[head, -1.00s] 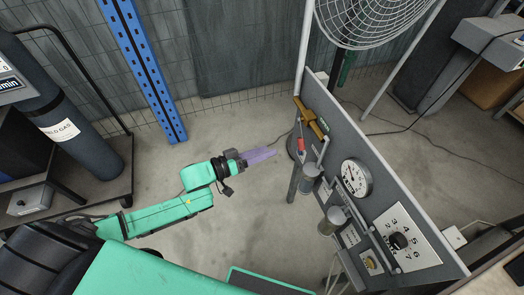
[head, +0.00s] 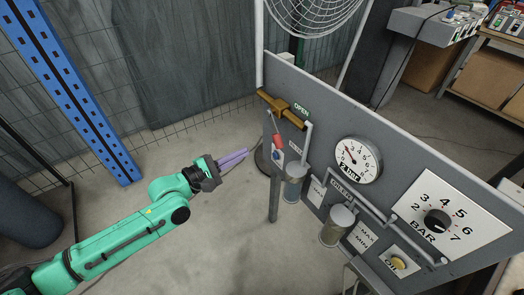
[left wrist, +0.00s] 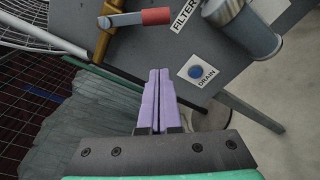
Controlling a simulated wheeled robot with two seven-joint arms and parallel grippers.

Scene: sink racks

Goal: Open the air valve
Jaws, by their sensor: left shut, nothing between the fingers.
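The air valve is a brass pipe fitting (head: 284,108) on the upper left of the grey panel (head: 315,90), with a metal lever ending in a red grip (head: 277,141) that hangs downward. In the left wrist view the brass body (left wrist: 105,32) and red grip (left wrist: 156,16) show at the top. My left gripper (head: 246,152) has purple fingers, shut and empty, just left of the red grip and apart from it. In the left wrist view the fingertips (left wrist: 159,74) lie below the red grip.
A blue DRAIN button (left wrist: 195,72) and a FILTER cylinder (left wrist: 222,10) are close by. The panel also carries a gauge (head: 358,160), a BAR dial (head: 437,221) and another cylinder (head: 338,222). A blue post (head: 75,95) stands left. Floor between is clear.

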